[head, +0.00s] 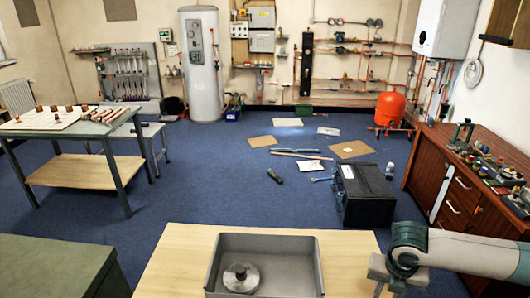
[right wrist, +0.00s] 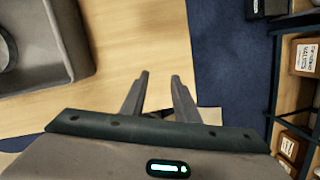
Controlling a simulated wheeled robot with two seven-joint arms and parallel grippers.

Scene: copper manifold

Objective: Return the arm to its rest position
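My right arm (head: 465,252) comes in from the right edge of the head view. Its gripper (head: 380,288) is over the right side of the wooden table, to the right of the grey tray. In the right wrist view the two fingers of the right gripper (right wrist: 160,76) are apart with nothing between them, and the bare table top and blue floor show beyond. My left arm and gripper are not in view.
The wooden table (head: 185,250) carries a grey tray (head: 318,265) with a round metal piece (head: 241,278) inside. A black box (head: 364,195) stands on the floor beyond. A brown cabinet (head: 455,190) is at the right. Boxes on shelves (right wrist: 305,57) show in the wrist view.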

